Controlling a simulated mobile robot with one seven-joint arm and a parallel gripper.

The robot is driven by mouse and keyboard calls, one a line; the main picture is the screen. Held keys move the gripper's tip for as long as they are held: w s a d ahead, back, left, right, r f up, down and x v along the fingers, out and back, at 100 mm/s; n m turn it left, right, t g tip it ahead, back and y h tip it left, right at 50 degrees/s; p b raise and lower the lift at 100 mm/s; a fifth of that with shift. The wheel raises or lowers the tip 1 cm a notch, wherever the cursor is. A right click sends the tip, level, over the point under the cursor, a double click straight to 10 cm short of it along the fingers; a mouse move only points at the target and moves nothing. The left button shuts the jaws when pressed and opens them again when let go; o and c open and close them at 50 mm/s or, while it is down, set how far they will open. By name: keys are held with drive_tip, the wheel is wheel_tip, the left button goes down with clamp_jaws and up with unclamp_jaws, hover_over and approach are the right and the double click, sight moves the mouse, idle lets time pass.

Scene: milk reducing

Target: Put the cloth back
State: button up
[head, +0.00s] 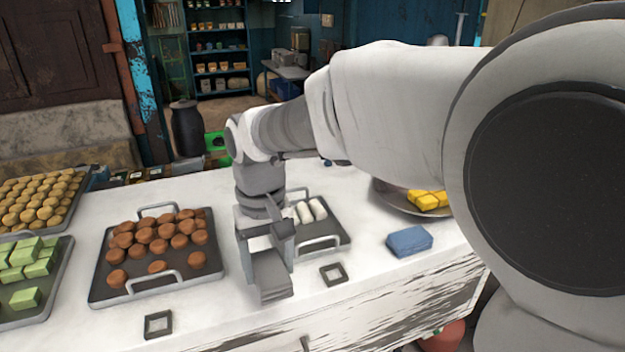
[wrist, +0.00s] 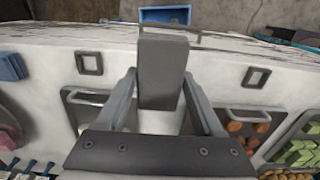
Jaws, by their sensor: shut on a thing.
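My gripper (head: 265,243) is above the front part of the white counter, between the tray of brown sweets and the tray of white rolls. It is shut on a grey rectangular piece (head: 270,277), which hangs out in front of the fingers. In the wrist view the piece (wrist: 163,70) sits between the two fingers (wrist: 160,85). Its material is not clear, so I cannot tell whether it is a cloth. A blue folded cloth-like block (head: 410,241) lies on the counter to the right, apart from my gripper. It also shows at the left of the wrist view (wrist: 12,67).
Trays of brown sweets (head: 104,297), green blocks (head: 62,290) and white rolls (head: 338,228) stand on the counter (head: 210,318). A round plate (head: 385,196) with yellow blocks is at the right. Two small dark square frames (head: 158,324) lie near the front edge.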

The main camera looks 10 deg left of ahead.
hover_over(252, 293)
wheel_tip(252, 293, down, 3)
drive_tip(key=shift+f+p, duration=0.1)
drive_tip(key=shift+p, duration=0.25)
drive_tip(key=shift+f, duration=1.95)
drive_tip(key=shift+f, duration=0.15)
drive_tip(key=o, duration=1.3)
